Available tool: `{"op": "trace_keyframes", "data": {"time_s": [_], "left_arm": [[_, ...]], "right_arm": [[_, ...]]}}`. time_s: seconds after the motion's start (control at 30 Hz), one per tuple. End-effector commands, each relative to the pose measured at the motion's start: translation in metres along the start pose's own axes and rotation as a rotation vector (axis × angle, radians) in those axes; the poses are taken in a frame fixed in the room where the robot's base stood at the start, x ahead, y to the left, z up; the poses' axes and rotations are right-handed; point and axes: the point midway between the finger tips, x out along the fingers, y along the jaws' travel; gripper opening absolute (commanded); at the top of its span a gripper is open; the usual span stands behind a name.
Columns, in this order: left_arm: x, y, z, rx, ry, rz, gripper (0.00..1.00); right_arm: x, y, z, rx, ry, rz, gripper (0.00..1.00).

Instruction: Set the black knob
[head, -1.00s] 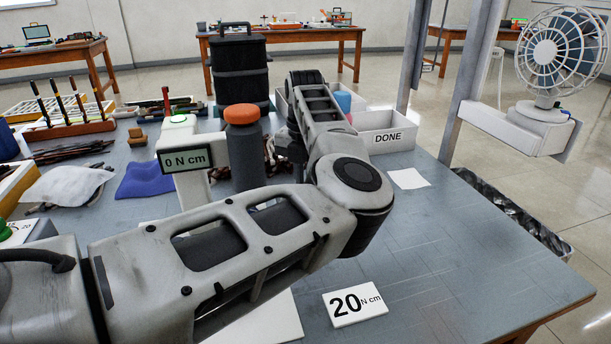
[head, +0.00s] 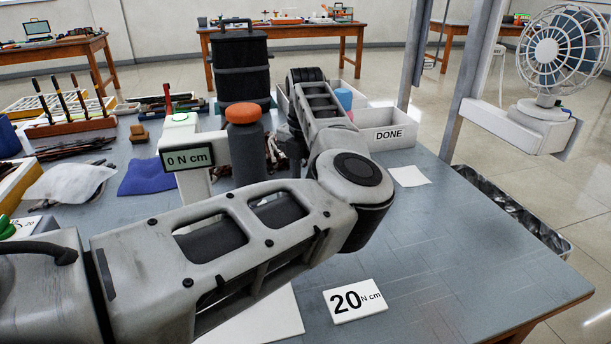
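I cannot clearly make out the black knob; my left arm covers the middle of the table. A white meter (head: 194,186) with a green-topped post carries a display (head: 187,158) reading 0 N cm. Right beside it stands a dark grey cylinder with an orange cap (head: 246,146). A white card (head: 355,300) printed 20 N cm lies near the front. My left arm comes in from the left, bends at the middle and reaches back behind the orange-capped cylinder. Its gripper fingers are not distinguishable among the dark parts there. My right gripper is not in view.
A white box marked DONE (head: 388,134) stands behind my arm. A black case (head: 242,65) stands at the back. A blue cloth (head: 146,177), a white cloth (head: 65,183) and a tool rack (head: 70,128) lie at left. The table's right side is mostly clear.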

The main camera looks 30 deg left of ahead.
Motion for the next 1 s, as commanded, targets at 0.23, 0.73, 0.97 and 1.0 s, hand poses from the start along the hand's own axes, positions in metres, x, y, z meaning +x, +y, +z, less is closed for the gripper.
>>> {"op": "trace_keyframes", "data": {"time_s": [0.23, 0.73, 0.97, 1.0], "left_arm": [[0.001, 0.0, -0.001, -0.001, 0.003, -0.001, 0.34], [-0.087, 0.001, 0.0, -0.001, -0.002, 0.0, 0.34], [-0.135, 0.0, 0.0, 0.0, -0.001, -0.001, 0.34], [-0.141, 0.0, 0.0, 0.001, 0.0, -0.001, 0.34]], "right_arm": [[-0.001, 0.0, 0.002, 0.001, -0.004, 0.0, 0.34], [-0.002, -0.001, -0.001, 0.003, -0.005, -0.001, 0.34], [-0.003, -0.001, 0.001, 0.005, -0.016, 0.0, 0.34], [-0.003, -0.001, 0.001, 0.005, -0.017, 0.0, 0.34]]}}
